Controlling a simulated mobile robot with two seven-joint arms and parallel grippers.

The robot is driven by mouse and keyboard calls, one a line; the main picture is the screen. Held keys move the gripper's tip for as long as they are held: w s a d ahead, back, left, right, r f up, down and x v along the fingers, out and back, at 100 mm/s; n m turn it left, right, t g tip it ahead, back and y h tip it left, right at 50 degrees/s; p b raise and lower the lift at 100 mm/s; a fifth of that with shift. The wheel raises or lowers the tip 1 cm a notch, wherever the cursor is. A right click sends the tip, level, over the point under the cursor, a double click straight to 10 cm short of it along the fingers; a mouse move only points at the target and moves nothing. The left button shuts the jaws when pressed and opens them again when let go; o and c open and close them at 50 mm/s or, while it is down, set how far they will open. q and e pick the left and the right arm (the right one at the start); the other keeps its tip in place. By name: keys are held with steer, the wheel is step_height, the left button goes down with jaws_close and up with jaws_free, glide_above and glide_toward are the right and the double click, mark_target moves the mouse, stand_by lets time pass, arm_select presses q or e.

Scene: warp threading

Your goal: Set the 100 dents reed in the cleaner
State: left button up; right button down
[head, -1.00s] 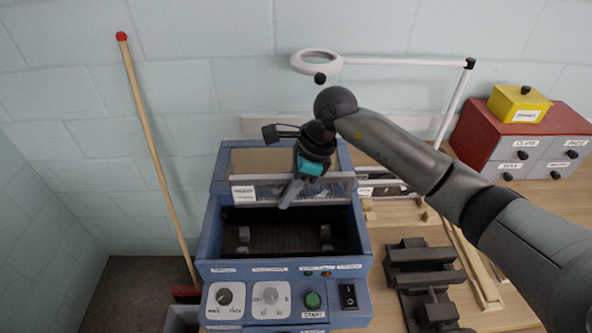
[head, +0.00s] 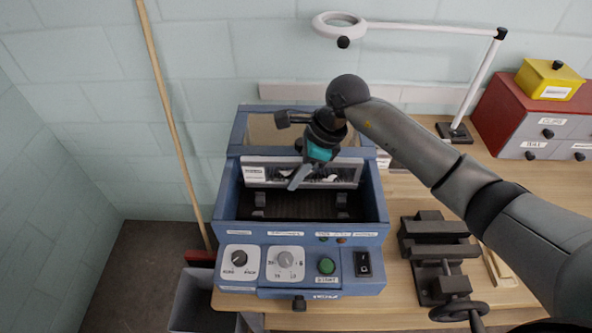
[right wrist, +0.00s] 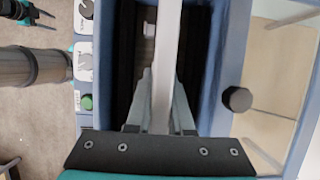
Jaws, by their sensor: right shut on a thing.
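The reed (head: 345,174), a pale strip with a label at its left end, lies crosswise over the rear of the blue cleaner's (head: 230,195) open tank. My right gripper (head: 298,180) is shut on its middle from above. The right wrist view shows the reed (right wrist: 166,45) as a long pale bar between the gripper's two fingers (right wrist: 160,105). Two grey supports (head: 258,203) (head: 342,204) stand in the dark tank, in front of and below the reed.
The cleaner's front panel has knobs, a green start button (head: 326,266) and a black switch (head: 362,263). A dark vise (head: 435,250) stands to the right. A ring lamp (head: 340,25) and red drawers (head: 500,100) are behind. A wooden pole (head: 170,110) leans at left.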

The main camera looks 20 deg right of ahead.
mark_target(290, 213)
steer(key=shift+f+b, duration=1.2)
steer(key=shift+f, duration=0.3)
steer(key=shift+f+b, duration=3.1)
steer(key=shift+f, duration=0.35)
steer(key=shift+w+f+b, duration=0.1)
steer(key=shift+f+b, duration=0.4)
steer(key=c, duration=0.7)
jaws_free()
